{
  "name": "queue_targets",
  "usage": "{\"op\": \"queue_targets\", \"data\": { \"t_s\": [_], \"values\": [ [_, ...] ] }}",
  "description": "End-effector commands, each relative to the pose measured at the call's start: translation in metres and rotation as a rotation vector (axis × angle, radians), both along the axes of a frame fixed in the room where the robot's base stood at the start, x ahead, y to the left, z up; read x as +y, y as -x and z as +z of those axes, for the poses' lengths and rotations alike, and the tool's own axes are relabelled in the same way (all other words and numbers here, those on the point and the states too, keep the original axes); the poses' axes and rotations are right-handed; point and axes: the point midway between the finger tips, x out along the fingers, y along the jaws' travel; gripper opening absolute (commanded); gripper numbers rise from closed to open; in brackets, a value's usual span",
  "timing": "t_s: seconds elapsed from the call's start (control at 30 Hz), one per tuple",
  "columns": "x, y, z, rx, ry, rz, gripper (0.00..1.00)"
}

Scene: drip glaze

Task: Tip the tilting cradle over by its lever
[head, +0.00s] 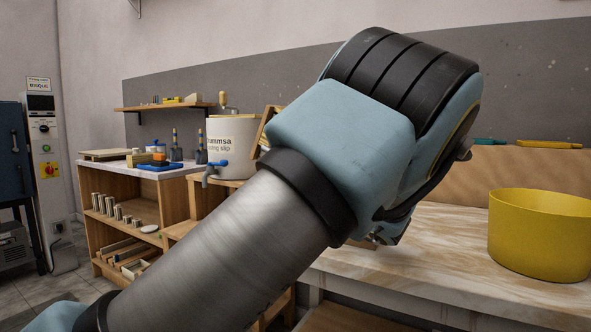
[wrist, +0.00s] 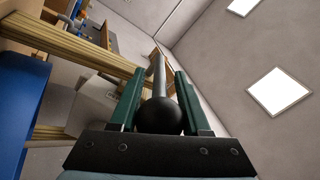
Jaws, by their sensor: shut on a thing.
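My gripper (wrist: 160,82) shows in the wrist view with two green fingers, shut on the black ball knob (wrist: 160,117) of the lever (wrist: 158,72). The lever is a thin grey metal rod running away from the knob between the fingers. Pale wooden bars (wrist: 70,45) cross the left of the wrist view; I cannot tell whether they belong to the tilting cradle. In the head view my arm fills the middle and hides the gripper, the lever and most of the cradle's surroundings. The cradle's tilt cannot be told.
A yellow tub (head: 540,235) stands on the worktop (head: 400,262) at right. A white slip bucket (head: 232,140) with a blue tap (head: 214,168) stands behind my arm. A wooden shelf unit (head: 135,212) is at left. A blue surface (wrist: 20,110) edges the wrist view.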

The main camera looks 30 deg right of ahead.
Motion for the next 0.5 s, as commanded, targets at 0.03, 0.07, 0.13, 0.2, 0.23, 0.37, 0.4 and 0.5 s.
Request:
{"op": "queue_targets", "data": {
  "t_s": [0.03,0.07,0.13,0.2,0.23,0.37,0.4,0.5],
  "values": [
    [0.0004,-0.0005,-0.0022,0.001,-0.002,0.001,0.0],
    [0.0004,-0.0006,-0.0021,0.001,-0.003,0.0,0.0],
    [0.0004,-0.0006,-0.0019,0.0,-0.003,0.001,0.0],
    [0.0005,-0.0007,-0.0018,0.0,-0.003,0.001,0.0],
    [0.0004,-0.0007,-0.0018,0.001,-0.003,0.0,0.0],
    [0.0005,-0.0007,-0.0017,0.001,-0.003,0.0,0.0],
    [0.0005,-0.0008,-0.0016,0.001,-0.003,0.0,0.48],
    [0.0005,-0.0007,-0.0013,0.0,-0.002,0.001,0.59]
  ]
}}
